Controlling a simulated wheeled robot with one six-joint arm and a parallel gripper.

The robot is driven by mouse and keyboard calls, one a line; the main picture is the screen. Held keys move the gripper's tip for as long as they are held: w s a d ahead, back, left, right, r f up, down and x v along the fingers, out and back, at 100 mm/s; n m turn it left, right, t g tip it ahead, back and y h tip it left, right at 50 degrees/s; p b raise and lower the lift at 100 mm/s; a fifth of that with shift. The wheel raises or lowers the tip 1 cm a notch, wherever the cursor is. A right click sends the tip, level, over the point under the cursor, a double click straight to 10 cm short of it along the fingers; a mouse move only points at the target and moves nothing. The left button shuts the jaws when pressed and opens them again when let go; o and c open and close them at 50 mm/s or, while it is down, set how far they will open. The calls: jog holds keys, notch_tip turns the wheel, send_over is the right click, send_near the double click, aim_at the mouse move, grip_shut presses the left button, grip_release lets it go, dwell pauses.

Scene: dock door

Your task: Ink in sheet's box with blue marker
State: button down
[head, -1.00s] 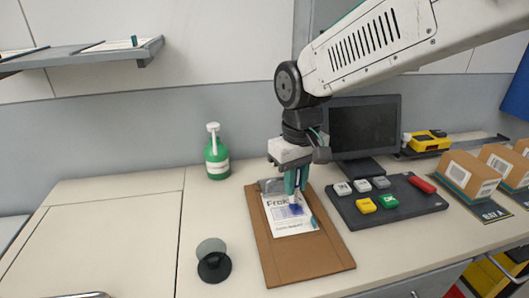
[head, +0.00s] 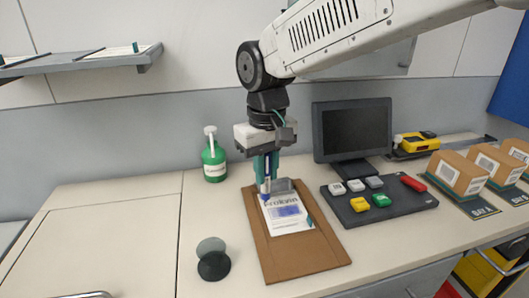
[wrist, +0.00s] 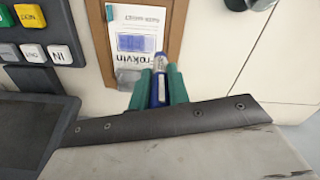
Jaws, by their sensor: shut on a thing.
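My gripper (head: 265,172) is shut on a blue marker (wrist: 158,90), which points down. In the head view the marker is over the upper left part of the white sheet (head: 290,226), near the clip (head: 284,185). The sheet lies on a brown clipboard (head: 305,258). Its printed box (head: 287,211) shows blue ink across most of it; the box also appears in the wrist view (wrist: 135,42), with the marker tip beside its lower right corner. I cannot tell whether the tip touches the sheet.
A keypad (head: 388,203) and a monitor (head: 352,130) stand right of the clipboard. A green bottle (head: 214,160) is behind left, and a dark round object (head: 212,262) is at front left. Cardboard boxes (head: 458,174) sit far right. The left worktop is clear.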

jog(key=shift+r, duration=2)
